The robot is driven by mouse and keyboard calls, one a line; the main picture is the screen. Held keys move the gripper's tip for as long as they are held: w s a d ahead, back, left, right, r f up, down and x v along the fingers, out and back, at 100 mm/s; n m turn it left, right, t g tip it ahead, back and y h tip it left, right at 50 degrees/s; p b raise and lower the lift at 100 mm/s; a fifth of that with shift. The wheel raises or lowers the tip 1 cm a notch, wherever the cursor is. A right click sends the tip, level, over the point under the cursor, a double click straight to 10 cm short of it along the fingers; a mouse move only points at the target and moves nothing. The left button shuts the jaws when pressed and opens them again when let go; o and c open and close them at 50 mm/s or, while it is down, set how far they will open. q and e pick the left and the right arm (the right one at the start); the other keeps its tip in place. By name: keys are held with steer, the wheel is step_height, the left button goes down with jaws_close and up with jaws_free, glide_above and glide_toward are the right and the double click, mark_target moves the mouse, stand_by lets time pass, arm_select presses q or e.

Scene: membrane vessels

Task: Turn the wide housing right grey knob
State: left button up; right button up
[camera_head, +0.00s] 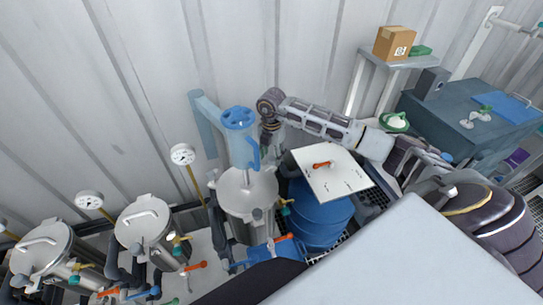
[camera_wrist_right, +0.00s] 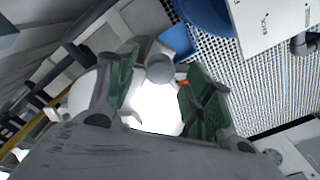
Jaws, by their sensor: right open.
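In the right wrist view a round grey knob (camera_wrist_right: 160,69) appears between the fingertips, in front of the white housing (camera_wrist_right: 155,105). My right gripper (camera_head: 268,152) points down beside the jug, partly hidden. Its green-padded fingers (camera_wrist_right: 163,64) are spread on either side of the knob; I cannot tell whether they touch it. My left gripper is not in view.
Two smaller vessels (camera_head: 145,220) with valves and gauges stand at left. A box (camera_head: 394,42) sits on a shelf at the back right.

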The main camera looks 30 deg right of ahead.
steer(key=shift+f, duration=0.7)
steer(key=c, duration=1)
